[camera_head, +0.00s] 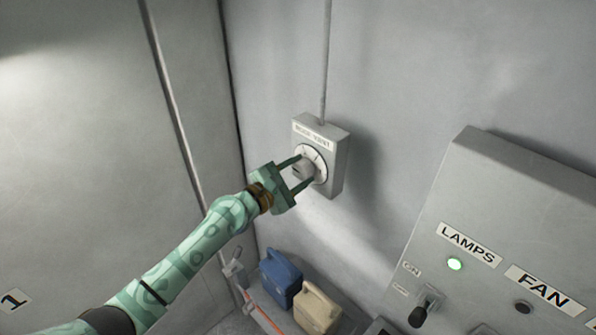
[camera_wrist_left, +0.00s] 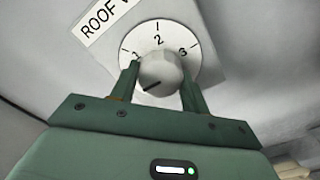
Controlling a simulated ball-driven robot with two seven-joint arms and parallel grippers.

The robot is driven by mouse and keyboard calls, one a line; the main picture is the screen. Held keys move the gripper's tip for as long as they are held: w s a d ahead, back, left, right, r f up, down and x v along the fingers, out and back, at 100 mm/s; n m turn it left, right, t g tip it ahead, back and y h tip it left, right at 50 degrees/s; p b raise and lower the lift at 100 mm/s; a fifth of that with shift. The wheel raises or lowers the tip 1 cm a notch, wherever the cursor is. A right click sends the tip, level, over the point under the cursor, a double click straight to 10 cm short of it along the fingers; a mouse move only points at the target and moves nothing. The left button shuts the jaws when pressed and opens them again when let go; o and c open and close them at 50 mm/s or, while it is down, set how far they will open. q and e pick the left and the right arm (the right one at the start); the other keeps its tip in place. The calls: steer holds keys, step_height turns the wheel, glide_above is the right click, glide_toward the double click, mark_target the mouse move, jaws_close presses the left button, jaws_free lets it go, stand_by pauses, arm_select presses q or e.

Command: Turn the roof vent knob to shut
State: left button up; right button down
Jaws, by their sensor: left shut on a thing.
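The roof vent box (camera_head: 338,165) is a grey box on the wall, labelled ROOF VENT, with a round white dial (camera_wrist_left: 183,32). In the left wrist view the dial shows the numbers 1, 2 and 3. A pale round knob (camera_wrist_left: 160,72) sits at its centre. The knob's dark pointer line aims to the lower left, below the 1. My left gripper (camera_head: 305,170) is shut on the knob, one finger on each side. The fingers hide the lower parts of the dial. My right gripper is in neither view.
A grey control panel (camera_head: 490,185) with LAMPS and FAN labels stands at the lower right. A blue can (camera_head: 280,277) and a beige can (camera_head: 316,308) stand below the box. The wall around the box is clear.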

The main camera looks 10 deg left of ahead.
arm_select(q)
steer(key=shift+f+n, duration=0.1)
steer(key=shift+n, duration=0.2)
steer(key=o, duration=1)
steer(key=shift+b+v, duration=1.25)
steer(key=shift+v, duration=6.95)
